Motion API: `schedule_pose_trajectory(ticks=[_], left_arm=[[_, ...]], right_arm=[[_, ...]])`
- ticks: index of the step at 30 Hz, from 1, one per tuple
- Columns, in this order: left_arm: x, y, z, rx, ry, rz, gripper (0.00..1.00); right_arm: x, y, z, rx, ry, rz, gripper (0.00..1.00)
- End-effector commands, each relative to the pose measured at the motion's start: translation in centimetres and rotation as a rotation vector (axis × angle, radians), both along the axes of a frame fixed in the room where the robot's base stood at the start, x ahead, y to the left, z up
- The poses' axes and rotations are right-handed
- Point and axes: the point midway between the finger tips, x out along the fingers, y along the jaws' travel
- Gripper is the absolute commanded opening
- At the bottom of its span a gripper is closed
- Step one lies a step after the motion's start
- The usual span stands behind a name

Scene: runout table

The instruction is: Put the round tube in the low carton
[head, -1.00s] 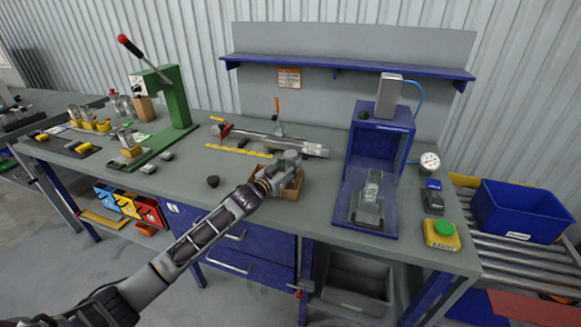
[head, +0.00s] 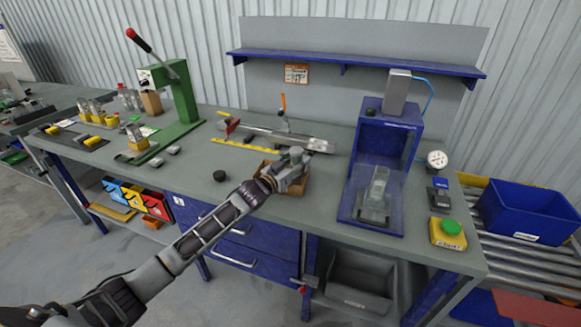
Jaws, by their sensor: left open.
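The low carton (head: 301,186) is a small brown open box near the front edge of the bench, right of centre. My left gripper (head: 303,158) is open above it and hides much of its inside. I cannot clearly make out a round tube; whether one lies in the carton behind my gripper cannot be told. A small dark round piece (head: 219,176) stands on the bench left of the carton. My right gripper is out of view.
A long metal rail (head: 268,134) lies behind the carton, with a yellow strip (head: 244,147) before it. A blue press frame (head: 388,133) stands right, a green lever press (head: 181,95) left. A blue bin (head: 525,213) sits on rollers far right. Bench around the dark piece is clear.

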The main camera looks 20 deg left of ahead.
Motion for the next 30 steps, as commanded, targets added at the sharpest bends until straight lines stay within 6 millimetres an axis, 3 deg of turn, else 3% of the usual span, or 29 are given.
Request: schedule_pose_trajectory(ticks=[8, 20, 30], left_arm=[[-0.8, 0.3, 0.1, 0.000, 0.000, 0.000, 0.56], [-3.6, 1.2, 0.1, 0.000, 0.001, 0.000, 0.56], [-5.9, 2.1, 0.1, 0.000, 0.001, 0.001, 0.56]], right_arm=[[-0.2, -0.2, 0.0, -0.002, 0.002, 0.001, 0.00], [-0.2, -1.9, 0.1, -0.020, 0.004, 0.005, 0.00], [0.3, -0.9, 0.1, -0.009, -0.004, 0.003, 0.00]])
